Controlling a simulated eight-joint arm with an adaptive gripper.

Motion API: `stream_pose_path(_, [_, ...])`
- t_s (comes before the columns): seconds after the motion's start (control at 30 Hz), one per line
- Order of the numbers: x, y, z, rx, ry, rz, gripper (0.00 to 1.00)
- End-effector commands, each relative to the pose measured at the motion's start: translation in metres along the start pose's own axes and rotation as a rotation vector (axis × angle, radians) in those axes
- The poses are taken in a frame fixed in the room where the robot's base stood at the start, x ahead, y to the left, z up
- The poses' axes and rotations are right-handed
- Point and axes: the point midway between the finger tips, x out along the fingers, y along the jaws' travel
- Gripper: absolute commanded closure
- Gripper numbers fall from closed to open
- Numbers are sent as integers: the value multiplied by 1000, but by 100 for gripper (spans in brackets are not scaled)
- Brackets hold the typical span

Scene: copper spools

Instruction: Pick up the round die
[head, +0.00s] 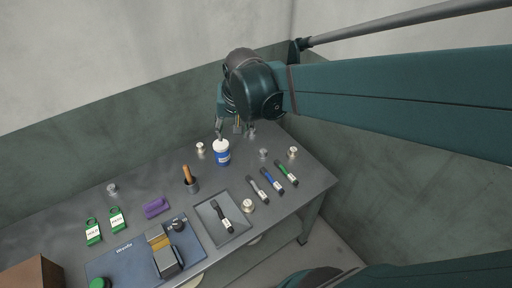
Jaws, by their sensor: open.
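My gripper (236,130) is open and hangs over the back of the table, pointing down. It is just above and behind a blue jar with a white lid (222,155). I cannot tell whether it touches the lid. No piece is clearly marked as the round die. Several small round metal pieces stand about: one left of the jar (200,148), a greyer one right of it (263,155), one farther right (292,152), one at the front (248,205), and a grey one at the far left (112,189). Any of them could be the die.
The grey table (150,185) meets a green wall. A tray (233,231) holds a black-handled tool. Three labelled tools (271,180) lie at right.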

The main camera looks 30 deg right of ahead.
Motion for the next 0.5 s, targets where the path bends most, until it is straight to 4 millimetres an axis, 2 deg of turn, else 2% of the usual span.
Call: stream_pose_path(0.5, [69, 28, -51, 251, -85, 74, 59])
